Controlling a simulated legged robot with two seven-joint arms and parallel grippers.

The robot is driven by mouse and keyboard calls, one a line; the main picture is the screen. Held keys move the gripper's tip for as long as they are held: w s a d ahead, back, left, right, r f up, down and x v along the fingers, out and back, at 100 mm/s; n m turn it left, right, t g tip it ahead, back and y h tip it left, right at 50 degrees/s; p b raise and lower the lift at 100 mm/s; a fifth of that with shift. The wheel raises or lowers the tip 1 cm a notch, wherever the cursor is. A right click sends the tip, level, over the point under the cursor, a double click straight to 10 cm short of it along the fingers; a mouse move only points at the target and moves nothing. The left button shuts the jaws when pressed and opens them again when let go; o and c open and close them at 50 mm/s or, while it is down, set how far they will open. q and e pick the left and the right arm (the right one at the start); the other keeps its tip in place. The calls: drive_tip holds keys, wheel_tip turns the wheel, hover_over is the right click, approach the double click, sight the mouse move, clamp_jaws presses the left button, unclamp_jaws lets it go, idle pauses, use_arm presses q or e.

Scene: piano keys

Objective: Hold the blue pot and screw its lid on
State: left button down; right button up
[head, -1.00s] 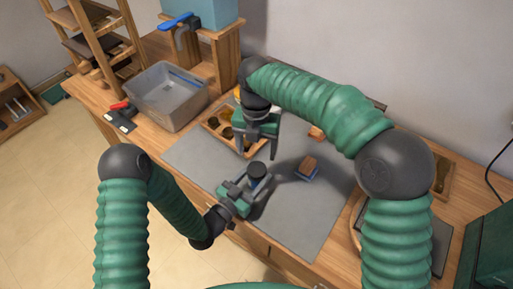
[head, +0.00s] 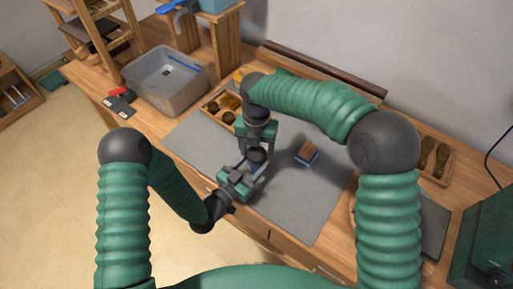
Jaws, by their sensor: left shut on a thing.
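My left gripper (head: 246,171) is low over the front of the grey mat. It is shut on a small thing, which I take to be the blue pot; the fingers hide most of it. A dark round top (head: 257,156) shows just above the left gripper; I cannot tell whether it is the lid or part of the pot. My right gripper (head: 256,150) points down from above, very close to this dark top. I cannot tell whether its fingers touch it or how far apart they are.
The grey mat (head: 195,144) covers the bench. A brown-topped block with a blue base (head: 308,153) lies on it to the right. Behind are a wooden tray (head: 208,108) of dark round things and a grey bin (head: 157,107).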

drive_tip(key=c, duration=1.2)
drive_tip(key=m, duration=0.9)
drive_tip(key=shift+m, duration=0.4)
drive_tip(key=m, duration=0.3)
drive_tip(key=shift+a, duration=0.1)
drive_tip(key=m, duration=1.4)
drive_tip(key=shift+m, duration=0.3)
drive_tip(key=m, duration=0.3)
drive_tip(key=shift+a, duration=0.1)
use_arm(q)
drive_tip(key=shift+r, duration=0.1)
use_arm(e)
drive_tip(key=m, duration=0.7)
use_arm(q)
drive_tip(key=shift+d, duration=0.1)
use_arm(e)
drive_tip(key=m, duration=0.7)
drive_tip(key=shift+f, duration=0.1)
drive_tip(key=o, duration=1.6)
